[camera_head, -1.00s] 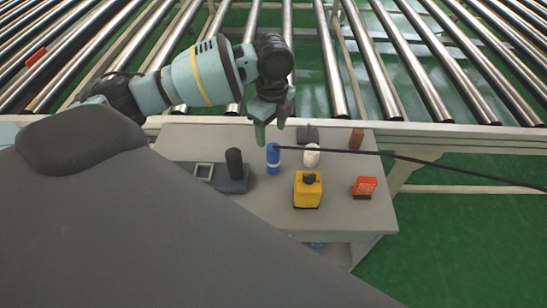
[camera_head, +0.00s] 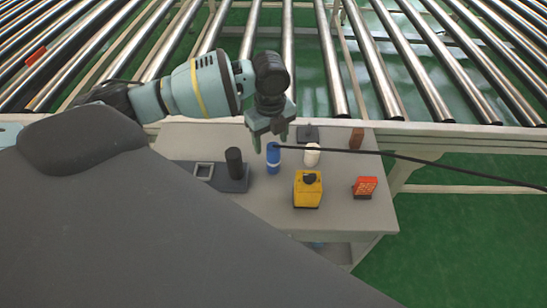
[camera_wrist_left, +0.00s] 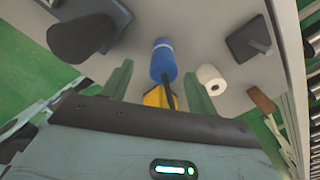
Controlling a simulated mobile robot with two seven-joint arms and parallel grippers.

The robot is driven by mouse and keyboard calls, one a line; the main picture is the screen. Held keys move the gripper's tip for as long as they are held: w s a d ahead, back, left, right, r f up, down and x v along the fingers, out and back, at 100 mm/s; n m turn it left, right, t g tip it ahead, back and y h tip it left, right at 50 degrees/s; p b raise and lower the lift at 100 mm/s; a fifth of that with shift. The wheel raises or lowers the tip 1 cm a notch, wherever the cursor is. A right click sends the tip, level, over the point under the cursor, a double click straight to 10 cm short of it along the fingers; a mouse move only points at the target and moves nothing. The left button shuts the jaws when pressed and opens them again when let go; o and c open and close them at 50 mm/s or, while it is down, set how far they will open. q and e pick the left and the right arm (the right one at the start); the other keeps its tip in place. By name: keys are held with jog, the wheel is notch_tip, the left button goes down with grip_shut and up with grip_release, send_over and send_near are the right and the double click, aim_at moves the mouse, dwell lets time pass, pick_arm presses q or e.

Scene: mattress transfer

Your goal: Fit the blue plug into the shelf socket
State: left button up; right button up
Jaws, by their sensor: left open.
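The blue plug (camera_head: 273,159), a blue cylinder with a pale band, stands on the grey table. A black cable runs from its top to the right. It also shows in the left wrist view (camera_wrist_left: 163,62). My left gripper (camera_head: 270,143) is open and empty, just above and behind the plug in the head view. In the left wrist view the plug appears between and beyond the fingers (camera_wrist_left: 157,70). My right gripper is out of view.
On the grey table (camera_head: 350,222) stand a white cylinder (camera_head: 312,156), a yellow box (camera_head: 308,194), a red-orange block (camera_head: 365,187), a brown block (camera_head: 356,138) and a dark block (camera_head: 308,133). Roller conveyors (camera_head: 424,60) lie behind. The front right tabletop is clear.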

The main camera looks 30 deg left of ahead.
aim_at(274, 146)
pick_arm(q)
jog(key=f, duration=0.3)
jog(key=shift+w+d+f, duration=0.2)
jog(key=shift+d+f, duration=0.1)
jog(key=shift+f, duration=0.6)
jog(key=shift+c, duration=0.5)
jog(key=c, duration=1.1)
jog(key=shift+c, duration=0.2)
jog(key=shift+r, duration=0.15)
